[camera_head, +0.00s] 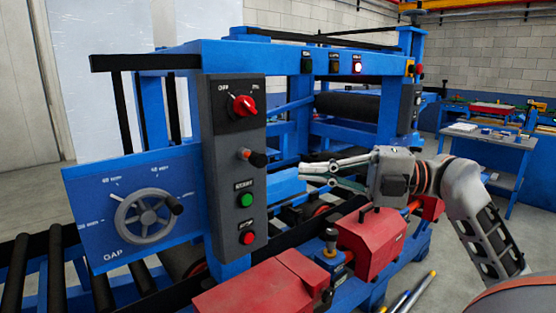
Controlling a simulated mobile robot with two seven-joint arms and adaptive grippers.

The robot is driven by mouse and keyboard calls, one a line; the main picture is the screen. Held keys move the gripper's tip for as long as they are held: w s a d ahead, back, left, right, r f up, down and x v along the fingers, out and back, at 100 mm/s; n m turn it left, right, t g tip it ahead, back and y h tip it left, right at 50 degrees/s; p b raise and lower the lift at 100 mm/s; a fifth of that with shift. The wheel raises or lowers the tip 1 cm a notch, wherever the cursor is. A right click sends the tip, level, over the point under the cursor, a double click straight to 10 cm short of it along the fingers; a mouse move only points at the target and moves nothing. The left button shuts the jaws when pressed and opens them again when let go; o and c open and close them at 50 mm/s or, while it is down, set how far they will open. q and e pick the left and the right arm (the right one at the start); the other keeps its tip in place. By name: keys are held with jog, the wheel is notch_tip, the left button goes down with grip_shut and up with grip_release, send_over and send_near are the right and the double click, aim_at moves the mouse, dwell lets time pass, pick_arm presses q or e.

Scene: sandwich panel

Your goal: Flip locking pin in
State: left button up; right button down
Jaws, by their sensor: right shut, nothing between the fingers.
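My left gripper is not in view.
The red rotary switch (243,105), green button (246,200) and red button (247,238) share the panel. The gap handwheel (146,216) is at left. Red housings (371,240) stand below my gripper. A blue frame beam (225,57) runs above.

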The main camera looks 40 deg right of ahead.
aim_at(256, 163)
jog(key=w+a+p, duration=0.1)
jog(key=w, duration=0.1)
jog(key=w+a+p, duration=0.1)
jog(key=w, duration=0.1)
jog(key=w+a, duration=0.1)
jog(key=w, duration=0.1)
jog(key=shift+w+a+p, duration=0.1)
jog(key=shift+w+p, duration=0.25)
jog(key=shift+p, duration=0.05)
jog(key=w+b, duration=0.3)
jog(key=b, duration=0.2)
jog(key=shift+r, duration=0.1)
dwell(0.5)
